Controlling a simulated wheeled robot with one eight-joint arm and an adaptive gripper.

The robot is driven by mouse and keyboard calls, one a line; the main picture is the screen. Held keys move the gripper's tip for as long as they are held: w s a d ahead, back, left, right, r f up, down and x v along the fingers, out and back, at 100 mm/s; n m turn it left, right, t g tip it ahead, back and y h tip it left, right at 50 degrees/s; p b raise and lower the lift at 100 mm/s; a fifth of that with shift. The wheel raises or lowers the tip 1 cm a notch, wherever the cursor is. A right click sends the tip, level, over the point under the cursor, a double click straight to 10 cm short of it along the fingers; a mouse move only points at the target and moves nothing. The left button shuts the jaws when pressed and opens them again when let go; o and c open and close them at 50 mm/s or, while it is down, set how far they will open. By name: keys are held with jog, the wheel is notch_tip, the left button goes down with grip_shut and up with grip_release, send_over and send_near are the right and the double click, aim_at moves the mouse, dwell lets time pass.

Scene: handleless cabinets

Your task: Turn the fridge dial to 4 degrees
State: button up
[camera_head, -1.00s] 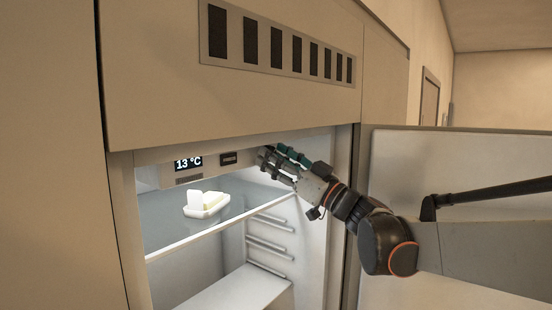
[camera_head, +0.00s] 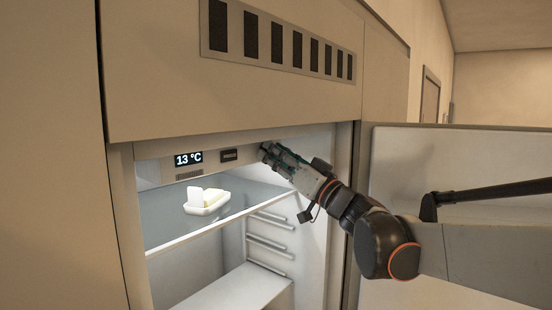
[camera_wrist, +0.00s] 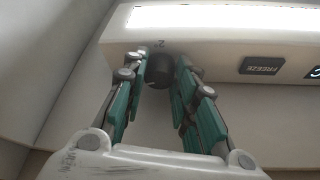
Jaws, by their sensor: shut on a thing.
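The fridge dial is a small dark round knob (camera_wrist: 187,75) on the pale control panel under the fridge ceiling, seen in the wrist view. My gripper (camera_wrist: 162,78) has its two teal-padded fingers on either side of the knob, shut on it. In the head view my gripper (camera_head: 268,153) reaches to the right end of the panel and hides the dial. The temperature display (camera_head: 188,159) reads 13 °C.
A FREEZE button (camera_head: 229,156) sits between display and dial; it also shows in the wrist view (camera_wrist: 262,65). A white butter dish (camera_head: 207,208) stands on the upper glass shelf. The fridge door (camera_head: 460,180) is open at right, behind my arm.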

jog(key=shift+s+a+r+m+t+h+p, duration=0.15)
jog(key=shift+m+h, duration=0.7)
jog(key=shift+m, duration=1.1)
jog(key=shift+s+r+m+t+h+p, duration=0.1)
jog(key=shift+m+t+h, duration=0.15)
jog(key=shift+m+h, duration=1.2)
jog(key=shift+s+a+r+m+t+h+p, duration=0.1)
jog(key=shift+m+t+h+p, duration=0.15)
jog(key=shift+m, duration=2.25)
jog(key=o, duration=1.1)
jog(key=shift+w, duration=0.15)
jog(key=shift+v, duration=4.1)
